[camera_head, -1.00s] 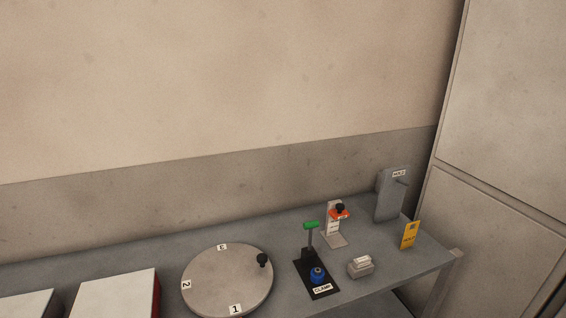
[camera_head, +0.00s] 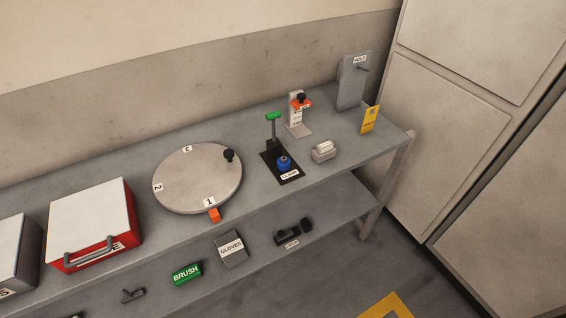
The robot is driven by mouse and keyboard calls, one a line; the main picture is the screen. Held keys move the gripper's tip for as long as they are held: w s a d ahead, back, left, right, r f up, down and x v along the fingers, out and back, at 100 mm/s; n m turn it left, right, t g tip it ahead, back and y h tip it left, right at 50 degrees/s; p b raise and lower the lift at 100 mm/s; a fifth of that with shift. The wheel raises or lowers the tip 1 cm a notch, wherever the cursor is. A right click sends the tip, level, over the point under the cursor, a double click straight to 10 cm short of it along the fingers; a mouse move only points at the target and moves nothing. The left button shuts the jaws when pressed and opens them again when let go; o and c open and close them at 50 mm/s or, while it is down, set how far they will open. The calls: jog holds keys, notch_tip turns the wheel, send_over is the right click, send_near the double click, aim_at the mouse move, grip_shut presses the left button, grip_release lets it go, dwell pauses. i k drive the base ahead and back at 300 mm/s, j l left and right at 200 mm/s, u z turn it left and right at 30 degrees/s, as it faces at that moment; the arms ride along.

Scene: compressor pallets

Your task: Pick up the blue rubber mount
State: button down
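The blue rubber mount (camera_head: 285,163) is a small round blue piece with a dark top. It sits on the black clamp base (camera_head: 268,165), just behind a white label. The clamp's upright lever with a green handle (camera_head: 273,116) stands behind and to the left of the mount. The clamp is on the grey table's top near its right part. My gripper is not in view, and no part of my arm shows near the mount.
A round turntable (camera_head: 196,180) with a black knob lies left of the clamp. A grey block (camera_head: 324,152), an orange-topped stand (camera_head: 299,115), a yellow sign (camera_head: 370,119) and a grey HOLD stand (camera_head: 352,82) are to the right. Gloves (camera_head: 231,248) and a green brush box (camera_head: 187,273) lie on the lower shelf.

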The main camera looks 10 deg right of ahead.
aim_at(283, 163)
jog(key=i+j+z, duration=0.15)
jog(key=j, duration=0.3)
jog(key=i+j+z, duration=0.15)
jog(key=j, duration=0.3)
jog(key=j+z, duration=0.15)
jog(key=j, duration=0.35)
jog(key=i+j+z, duration=0.15)
jog(key=j, duration=0.35)
